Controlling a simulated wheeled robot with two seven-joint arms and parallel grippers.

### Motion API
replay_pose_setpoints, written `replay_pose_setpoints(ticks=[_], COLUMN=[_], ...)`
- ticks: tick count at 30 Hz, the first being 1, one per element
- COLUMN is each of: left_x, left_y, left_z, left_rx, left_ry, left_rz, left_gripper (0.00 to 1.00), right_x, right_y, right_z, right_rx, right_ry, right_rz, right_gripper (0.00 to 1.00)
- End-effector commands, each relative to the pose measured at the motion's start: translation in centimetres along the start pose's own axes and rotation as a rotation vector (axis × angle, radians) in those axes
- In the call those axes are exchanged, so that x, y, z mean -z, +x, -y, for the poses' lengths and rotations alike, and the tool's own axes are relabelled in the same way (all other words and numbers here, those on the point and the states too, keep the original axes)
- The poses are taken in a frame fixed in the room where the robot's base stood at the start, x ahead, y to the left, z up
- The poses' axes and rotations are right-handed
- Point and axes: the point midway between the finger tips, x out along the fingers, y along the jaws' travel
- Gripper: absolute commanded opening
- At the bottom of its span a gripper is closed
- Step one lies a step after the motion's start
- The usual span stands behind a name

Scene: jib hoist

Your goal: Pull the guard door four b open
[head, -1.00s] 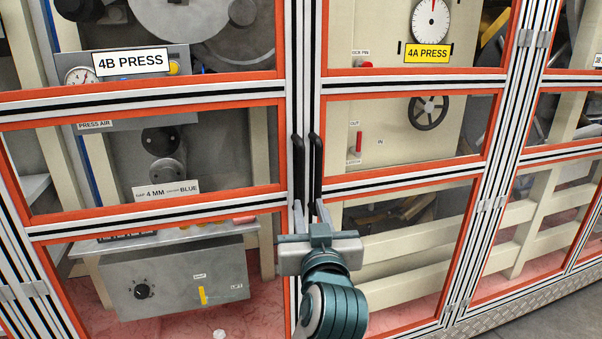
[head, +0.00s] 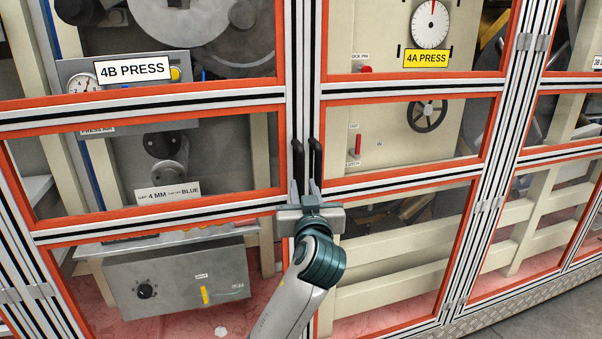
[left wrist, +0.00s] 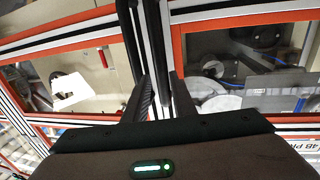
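Guard door four b (head: 150,223) is the orange-edged framed door on the left in the head view, behind which a "4B PRESS" sign (head: 132,70) shows. It looks shut. Its black upright handle (head: 297,158) is at its right edge, close beside the handle (head: 317,157) of the neighbouring 4A door. My left gripper (head: 304,184) is at the lower ends of the two handles, fingers apart. In the left wrist view the open fingers (left wrist: 161,88) point at the door posts near the dark handle bars. I cannot tell whether they touch a handle. My right gripper is not in view.
The 4A door (head: 400,175) stands directly to the right, with its press and red lever behind it. A grey control box (head: 178,278) sits behind door four b. Open floor (head: 540,310) shows at the lower right.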

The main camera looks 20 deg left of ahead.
Motion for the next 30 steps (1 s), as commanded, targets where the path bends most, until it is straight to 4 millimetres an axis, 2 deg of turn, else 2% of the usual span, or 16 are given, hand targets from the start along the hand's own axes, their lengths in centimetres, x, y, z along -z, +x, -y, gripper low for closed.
replay_pose_setpoints(ticks=[3,10,15,24,27,30], left_x=[0.3,0.1,0.1,0.0,0.0,0.0], left_y=[2.2,5.0,5.8,5.9,5.9,5.8], left_z=[0.1,0.0,0.0,0.0,0.0,0.0], left_rx=[0.002,0.001,0.000,0.000,0.000,0.000], left_ry=[0.004,0.003,0.001,0.000,0.000,0.000], left_rz=[-0.001,-0.001,-0.001,-0.001,-0.001,-0.001], left_gripper=[0.24,0.24,0.24,0.24,0.00,0.00], right_x=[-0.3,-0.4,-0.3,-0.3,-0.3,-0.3], right_y=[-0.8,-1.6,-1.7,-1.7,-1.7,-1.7], right_z=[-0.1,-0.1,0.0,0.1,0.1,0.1], right_rx=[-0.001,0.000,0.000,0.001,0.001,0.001], right_ry=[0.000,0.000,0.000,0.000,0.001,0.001], right_rz=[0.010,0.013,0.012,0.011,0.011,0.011], right_gripper=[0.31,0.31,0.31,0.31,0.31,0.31])
